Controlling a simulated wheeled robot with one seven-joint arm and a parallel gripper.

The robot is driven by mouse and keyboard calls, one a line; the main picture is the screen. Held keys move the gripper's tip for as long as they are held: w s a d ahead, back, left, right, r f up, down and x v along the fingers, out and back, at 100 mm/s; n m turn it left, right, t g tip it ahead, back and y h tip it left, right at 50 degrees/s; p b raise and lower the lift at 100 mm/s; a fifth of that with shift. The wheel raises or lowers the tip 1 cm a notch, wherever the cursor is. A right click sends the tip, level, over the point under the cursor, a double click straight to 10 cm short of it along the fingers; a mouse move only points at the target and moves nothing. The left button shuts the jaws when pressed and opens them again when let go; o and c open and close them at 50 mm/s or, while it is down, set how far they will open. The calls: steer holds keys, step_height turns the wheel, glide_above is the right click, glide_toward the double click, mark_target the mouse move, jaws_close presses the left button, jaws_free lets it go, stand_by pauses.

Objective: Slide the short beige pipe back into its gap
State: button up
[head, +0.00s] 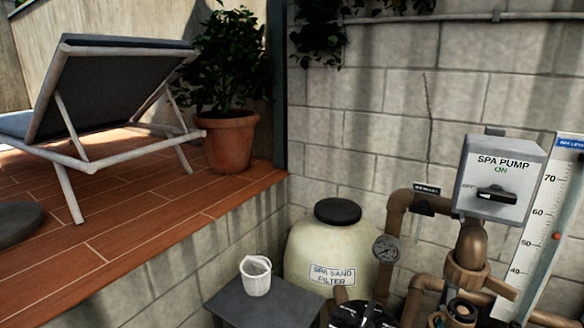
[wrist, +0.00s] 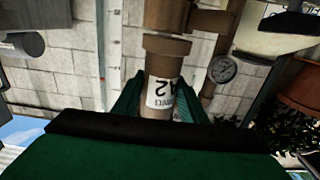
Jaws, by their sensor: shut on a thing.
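In the wrist view, my gripper (wrist: 158,100) has its two green fingers on either side of a short beige-brown pipe (wrist: 160,66) and is shut on it. The pipe has a white label with dark lettering that seems to include "A2". A wider brown collar (wrist: 167,45) shows right at the pipe's far end; whether the two touch or only line up, I cannot tell. In the head view, a brown pipe collar (head: 466,277) is below the spa pump box, and an open brown pipe end (head: 461,309) is under it. My gripper is not visible in the head view.
The spa pump switch box (head: 500,178), a gauge (head: 387,248) and a level scale (head: 555,205) crowd the pipework. A sand filter tank (head: 330,255) stands left of it. A white cup (head: 256,275) is on a grey block (head: 262,308). A block wall (head: 400,100) is behind.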

steer(key=shift+v, duration=1.8)
steer(key=shift+r, duration=0.1)
steer(key=shift+w+d, duration=0.1)
steer(key=shift+w, duration=0.05)
steer(key=shift+x, duration=1.85)
steer(key=shift+w+a, duration=0.15)
steer(key=shift+a, duration=0.1)
steer(key=shift+d, duration=0.15)
steer(key=shift+w+d+r, duration=0.1)
steer(key=shift+w+d, duration=0.15)
steer(key=shift+w, duration=0.3)
steer(key=shift+x, duration=1.25)
stand_by(0.6)
steer(key=shift+w+d, duration=0.15)
steer(key=shift+w, duration=0.1)
